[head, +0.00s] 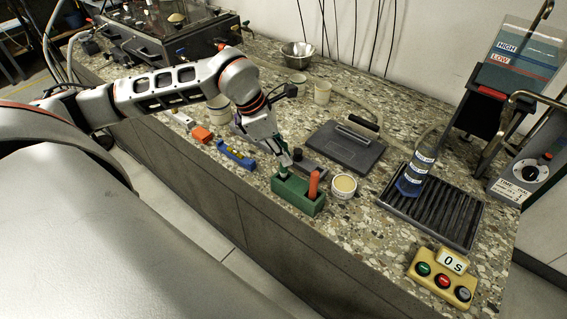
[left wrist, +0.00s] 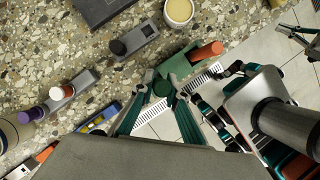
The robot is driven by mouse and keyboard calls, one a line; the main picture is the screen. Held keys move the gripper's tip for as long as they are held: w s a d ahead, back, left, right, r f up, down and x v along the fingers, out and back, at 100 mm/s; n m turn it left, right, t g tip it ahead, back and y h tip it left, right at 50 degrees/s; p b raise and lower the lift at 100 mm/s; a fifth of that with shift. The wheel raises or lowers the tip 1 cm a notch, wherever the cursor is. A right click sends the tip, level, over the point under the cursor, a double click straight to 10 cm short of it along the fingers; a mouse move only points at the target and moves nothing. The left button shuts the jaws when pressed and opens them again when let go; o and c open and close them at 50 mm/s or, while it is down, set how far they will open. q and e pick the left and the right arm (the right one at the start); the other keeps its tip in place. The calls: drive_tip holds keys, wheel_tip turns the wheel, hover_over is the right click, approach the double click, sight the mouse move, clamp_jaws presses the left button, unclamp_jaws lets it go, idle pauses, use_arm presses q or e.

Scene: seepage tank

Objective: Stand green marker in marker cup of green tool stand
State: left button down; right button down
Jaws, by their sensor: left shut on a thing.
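The green tool stand (head: 300,200) sits near the front edge of the stone counter, with an orange-handled tool (head: 314,184) standing in its right end. In the left wrist view the stand (left wrist: 178,66) lies just beyond my fingertips, with the orange handle (left wrist: 206,52) beside them. My left gripper (head: 279,150) is shut on the green marker (head: 284,169), roughly upright over the stand's left end. In the left wrist view the marker's round end (left wrist: 162,88) shows between the fingers. I cannot tell whether its lower end is inside the cup. My right gripper is not in the head view.
A blue level (head: 236,155) and an orange-ended tool (head: 202,134) lie left of the stand. A small tub (head: 344,186) stands close on its right. A dark plate (head: 345,146) lies behind. A button box (head: 440,279) and ribbed tray (head: 440,207) are farther right.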

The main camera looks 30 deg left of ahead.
use_arm(q)
drive_tip(key=shift+f, duration=1.9)
drive_tip(key=shift+f, duration=0.15)
drive_tip(key=c, duration=2)
unclamp_jaws()
